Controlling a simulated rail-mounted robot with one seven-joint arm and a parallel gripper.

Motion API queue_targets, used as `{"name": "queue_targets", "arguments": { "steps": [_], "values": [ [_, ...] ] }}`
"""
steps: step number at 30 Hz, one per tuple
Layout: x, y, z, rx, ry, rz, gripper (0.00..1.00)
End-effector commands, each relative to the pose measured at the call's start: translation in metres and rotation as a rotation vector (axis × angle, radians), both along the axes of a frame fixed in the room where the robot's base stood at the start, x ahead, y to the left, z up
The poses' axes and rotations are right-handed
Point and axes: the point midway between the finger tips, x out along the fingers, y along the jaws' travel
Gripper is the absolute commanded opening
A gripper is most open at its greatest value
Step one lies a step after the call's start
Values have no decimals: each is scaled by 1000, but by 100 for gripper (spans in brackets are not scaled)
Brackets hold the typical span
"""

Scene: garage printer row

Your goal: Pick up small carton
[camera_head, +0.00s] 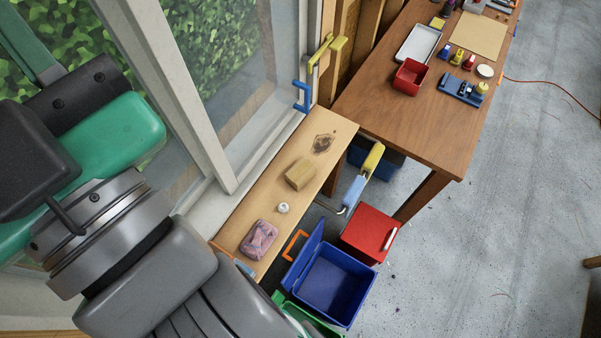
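A small tan carton (300,174) sits on the narrow light-wood ledge under the window, near the middle of the picture. Its top and sides show, and nothing covers it. Parts of my arm fill the left and lower left of the view, apart from the carton. My gripper's fingers do not show, so I cannot see whether they are open or shut.
The ledge (238,215) also holds a small white round item (283,208), a pink patterned block (259,240) and a dark stain. Below stand a blue bin (335,284) and a red box (370,231). A brown table (405,120) with a red tray (410,77) stands beyond.

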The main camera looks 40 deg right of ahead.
Motion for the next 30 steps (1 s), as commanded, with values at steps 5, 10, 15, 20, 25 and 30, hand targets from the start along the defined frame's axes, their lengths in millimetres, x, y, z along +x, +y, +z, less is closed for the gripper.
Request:
{"name": "queue_targets", "arguments": {
  "steps": [5, 10, 15, 20, 25, 30],
  "values": [
    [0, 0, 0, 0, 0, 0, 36],
    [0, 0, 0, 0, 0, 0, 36],
    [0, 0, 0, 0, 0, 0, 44],
    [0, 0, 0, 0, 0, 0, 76],
    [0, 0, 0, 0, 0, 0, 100],
    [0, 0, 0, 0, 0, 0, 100]
  ]
}}
